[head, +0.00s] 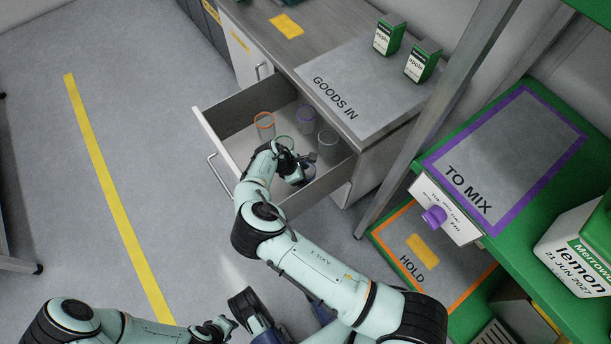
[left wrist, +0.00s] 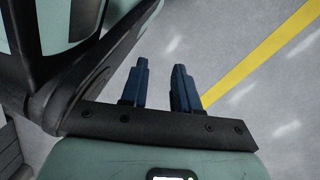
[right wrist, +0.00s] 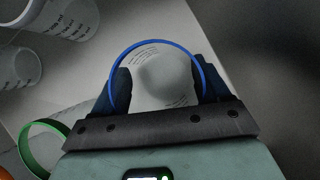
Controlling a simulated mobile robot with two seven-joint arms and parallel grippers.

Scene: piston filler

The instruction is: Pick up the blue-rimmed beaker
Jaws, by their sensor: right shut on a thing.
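The blue-rimmed beaker (right wrist: 165,80) is clear with dark print and shows in the right wrist view. My right gripper (right wrist: 168,88) is shut on it, with one finger on each side at the rim. In the head view, my right gripper (head: 298,163) is inside the open drawer at its near right part. The gripper and wrist hide most of the beaker there. My left gripper (left wrist: 160,88) is open and empty above the floor, away from the drawer.
The open drawer (head: 232,118) also holds an orange-rimmed beaker (head: 264,121), a purple-rimmed one (head: 306,115), a grey-rimmed one (head: 328,140) and a green-rimmed one (right wrist: 40,148) close to my right gripper. The GOODS IN mat (head: 350,85) on the counter has free room. A metal post (head: 425,130) stands right of the drawer.

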